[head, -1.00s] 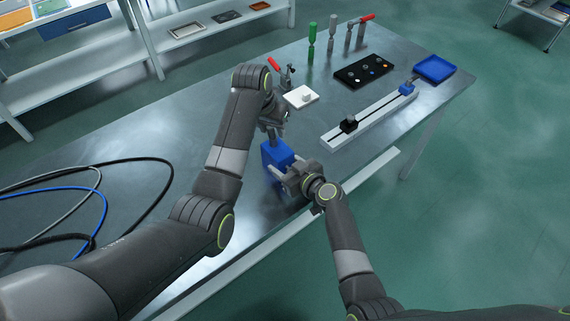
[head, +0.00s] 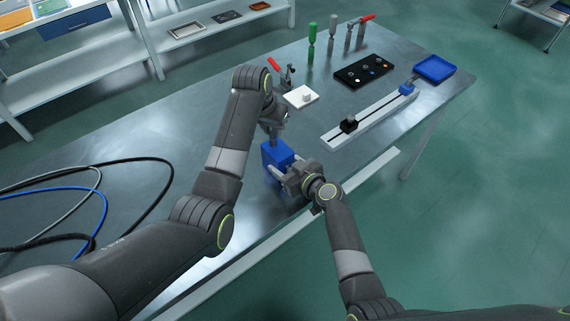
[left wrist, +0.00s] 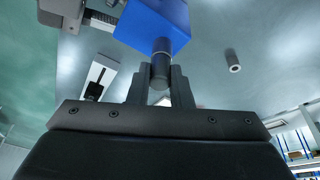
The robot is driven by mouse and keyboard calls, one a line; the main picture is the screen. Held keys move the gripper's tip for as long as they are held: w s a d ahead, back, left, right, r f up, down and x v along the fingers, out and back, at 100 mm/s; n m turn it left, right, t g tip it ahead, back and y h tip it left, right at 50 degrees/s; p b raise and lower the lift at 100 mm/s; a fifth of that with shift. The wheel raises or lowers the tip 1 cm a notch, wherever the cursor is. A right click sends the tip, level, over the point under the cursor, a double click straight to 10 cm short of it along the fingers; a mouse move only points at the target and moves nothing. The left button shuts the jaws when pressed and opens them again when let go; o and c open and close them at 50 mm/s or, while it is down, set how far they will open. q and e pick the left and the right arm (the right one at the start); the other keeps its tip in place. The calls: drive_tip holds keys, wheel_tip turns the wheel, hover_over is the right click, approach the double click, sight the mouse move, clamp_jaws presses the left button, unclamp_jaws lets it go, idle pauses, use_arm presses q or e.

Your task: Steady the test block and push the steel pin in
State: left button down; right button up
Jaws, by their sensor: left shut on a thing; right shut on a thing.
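The blue test block (head: 274,153) stands near the table's front edge and also shows at the top of the left wrist view (left wrist: 158,22). My right gripper (head: 285,177) is shut on the block from the front right; my left arm hides part of the scene behind. My left gripper (head: 273,128) is above the block, shut on the steel pin (left wrist: 161,64). In the left wrist view the dark pin lies between the two fingers, its end meeting the block face. How deep it sits inside is hidden.
A white slide rail (head: 372,118), a black tray of small parts (head: 361,71) and a blue tray (head: 435,68) lie farther right. A white plate (head: 301,96) with a red-handled clamp is behind. Cables (head: 95,200) lie left. A short grey cylinder (left wrist: 233,60) stands apart.

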use_arm(q)
drive_tip(key=shift+f, duration=0.15)
drive_tip(key=c, duration=1.3)
unclamp_jaws()
drive_tip(key=shift+r, duration=3.6)
use_arm(e)
drive_tip(key=o, duration=1.5)
